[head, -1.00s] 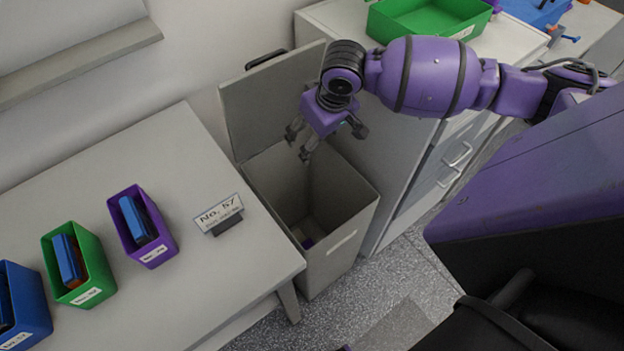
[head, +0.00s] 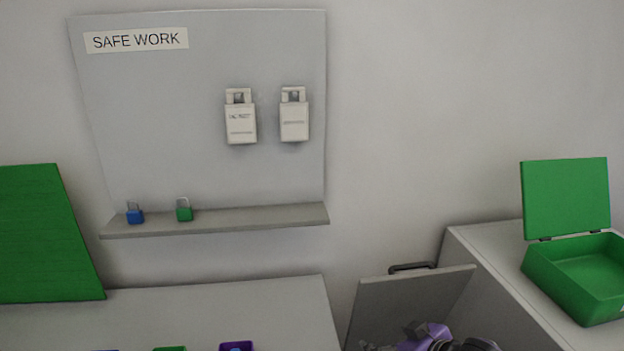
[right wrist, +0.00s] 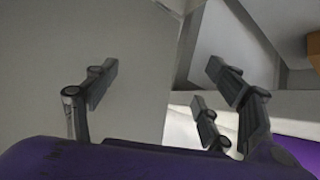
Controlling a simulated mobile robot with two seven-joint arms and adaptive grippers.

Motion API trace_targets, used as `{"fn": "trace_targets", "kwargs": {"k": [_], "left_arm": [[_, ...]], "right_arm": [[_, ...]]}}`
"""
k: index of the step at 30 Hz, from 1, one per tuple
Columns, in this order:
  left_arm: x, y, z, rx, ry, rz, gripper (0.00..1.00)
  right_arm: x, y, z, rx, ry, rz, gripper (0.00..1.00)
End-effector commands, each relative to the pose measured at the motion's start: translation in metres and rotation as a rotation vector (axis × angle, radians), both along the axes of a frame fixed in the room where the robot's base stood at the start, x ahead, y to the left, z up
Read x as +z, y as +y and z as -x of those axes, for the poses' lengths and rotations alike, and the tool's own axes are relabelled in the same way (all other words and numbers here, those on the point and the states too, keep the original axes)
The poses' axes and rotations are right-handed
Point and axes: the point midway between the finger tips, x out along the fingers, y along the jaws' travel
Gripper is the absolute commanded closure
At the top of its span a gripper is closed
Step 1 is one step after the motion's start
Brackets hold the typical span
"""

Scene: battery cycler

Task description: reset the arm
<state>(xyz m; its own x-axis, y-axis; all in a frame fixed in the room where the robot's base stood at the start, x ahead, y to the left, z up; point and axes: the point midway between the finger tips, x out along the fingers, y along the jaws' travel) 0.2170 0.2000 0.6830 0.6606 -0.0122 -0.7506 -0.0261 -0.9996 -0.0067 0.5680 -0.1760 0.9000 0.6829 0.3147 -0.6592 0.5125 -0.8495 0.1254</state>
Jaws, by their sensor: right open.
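My right gripper (right wrist: 155,92) is open and empty in the right wrist view, its dark fingers spread apart over grey surfaces. In the head view, part of my purple right wrist (head: 428,333) shows at the bottom edge, in front of the raised grey bin lid (head: 405,300). The rest of that arm is cut off below the frame, and its fingers are hard to make out there. My left gripper is in neither view.
A grey table (head: 215,295) with the tops of small bins stands at the lower left. A cabinet (head: 480,240) at the right bears an open green box (head: 565,200).

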Motion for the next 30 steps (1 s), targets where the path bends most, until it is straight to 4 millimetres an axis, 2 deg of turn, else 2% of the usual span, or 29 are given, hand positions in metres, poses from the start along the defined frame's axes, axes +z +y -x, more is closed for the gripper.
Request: {"fn": "trace_targets", "kwargs": {"k": [1,5,11,14,18,21,24,27,30], "left_arm": [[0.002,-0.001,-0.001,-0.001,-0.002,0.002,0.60],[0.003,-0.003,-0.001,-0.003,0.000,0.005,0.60],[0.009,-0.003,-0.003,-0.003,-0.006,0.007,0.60],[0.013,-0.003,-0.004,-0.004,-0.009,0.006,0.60],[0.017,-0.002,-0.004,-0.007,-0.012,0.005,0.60],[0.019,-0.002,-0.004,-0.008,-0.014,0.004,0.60],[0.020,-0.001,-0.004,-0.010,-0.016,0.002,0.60],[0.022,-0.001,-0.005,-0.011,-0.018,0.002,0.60],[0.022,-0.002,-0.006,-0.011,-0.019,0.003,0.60]], "right_arm": [[-0.013,0.008,0.012,0.003,-0.023,-0.025,0.24],[-0.041,0.019,0.042,-0.008,-0.103,-0.061,0.24],[-0.087,0.013,0.108,-0.111,-0.153,-0.078,0.24],[-0.112,0.005,0.151,-0.189,-0.138,-0.076,0.24],[-0.147,-0.010,0.221,-0.325,-0.065,-0.075,0.24],[-0.169,-0.016,0.270,-0.417,0.012,-0.083,0.24],[-0.182,-0.019,0.307,-0.481,0.074,-0.094,0.24],[-0.190,-0.018,0.331,-0.510,0.112,-0.098,0.24],[-0.193,-0.019,0.340,-0.516,0.126,-0.094,0.24]]}}
